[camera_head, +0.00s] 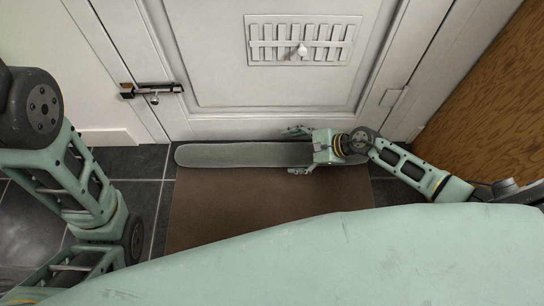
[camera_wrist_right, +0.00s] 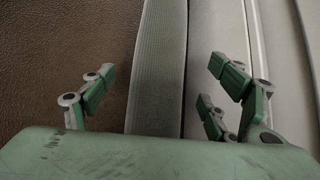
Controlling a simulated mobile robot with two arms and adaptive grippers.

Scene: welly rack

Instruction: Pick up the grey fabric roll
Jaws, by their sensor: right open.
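The grey fabric roll (camera_head: 235,155) is a long rounded strip lying on the floor along the foot of the white door, at the far edge of the brown mat. My right gripper (camera_head: 298,152) is over the right part of the roll, pointing left, with its fingers spread to either side of it. In the right wrist view the roll (camera_wrist_right: 160,70) runs between the open fingers of my right gripper (camera_wrist_right: 160,95), with a gap on both sides. I cannot tell exactly how high the fingers are above the floor. My left gripper is not in view; only my left arm shows.
The white door (camera_head: 220,80) with a vent grille (camera_head: 301,40) and a dark bolt (camera_head: 152,90) stands directly behind the roll. A brown mat (camera_head: 230,210) lies in front on dark floor tiles (camera_head: 135,165). A wooden panel (camera_head: 480,90) stands at the right.

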